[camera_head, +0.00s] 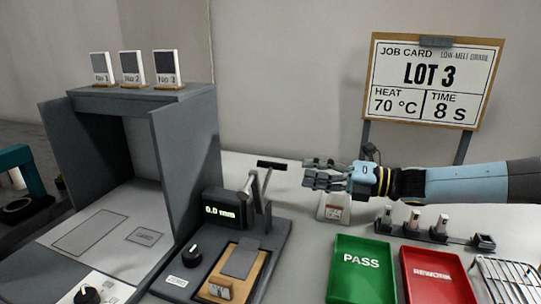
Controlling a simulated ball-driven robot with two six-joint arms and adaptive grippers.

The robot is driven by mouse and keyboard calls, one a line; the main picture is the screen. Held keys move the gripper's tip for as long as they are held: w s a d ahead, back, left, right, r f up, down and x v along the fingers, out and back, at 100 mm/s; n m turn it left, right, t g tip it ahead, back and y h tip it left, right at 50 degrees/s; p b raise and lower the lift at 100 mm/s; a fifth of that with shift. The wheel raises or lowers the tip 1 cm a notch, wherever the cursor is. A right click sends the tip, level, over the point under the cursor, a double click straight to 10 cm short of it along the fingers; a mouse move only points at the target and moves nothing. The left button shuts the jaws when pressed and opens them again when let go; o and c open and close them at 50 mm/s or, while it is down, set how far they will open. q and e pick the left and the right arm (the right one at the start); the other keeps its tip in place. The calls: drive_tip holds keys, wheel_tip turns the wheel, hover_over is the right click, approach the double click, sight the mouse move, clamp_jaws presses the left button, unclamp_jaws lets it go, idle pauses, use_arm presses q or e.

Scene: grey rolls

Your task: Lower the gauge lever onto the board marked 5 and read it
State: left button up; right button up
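The gauge (188,286) is a grey bench device in the lower middle; its display (222,212) reads 0.0 mm. Its lever (266,190) stands raised, with a black bar handle (272,165) at the top. A tan board (258,278) with a grey patch lies on the gauge base below the lever. A small tag (219,289) sits at the board's front end; its mark is too small to read. My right gripper (305,173) comes in from the right, open and empty, its fingers pointing left, a little right of the handle and apart from it. My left gripper is out of view.
A grey open-fronted booth (186,138) stands left, with three numbered cards on top. A green PASS tray (361,275) and red REWORK tray (436,284) lie right, before a rack of small parts (414,232). A job card (432,80) reads LOT 3, 70 °C, 8 s.

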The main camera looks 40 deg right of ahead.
sight(274, 166)
drive_tip(key=b+x, duration=0.3)
drive_tip(key=x, duration=0.6)
drive_tip(key=shift+w+a, duration=0.15)
drive_tip(key=shift+w, duration=0.15)
drive_tip(key=shift+w+a+r, duration=0.1)
drive_tip(key=shift+w+a, duration=0.15)
drive_tip(key=shift+w, duration=0.2)
clamp_jaws()
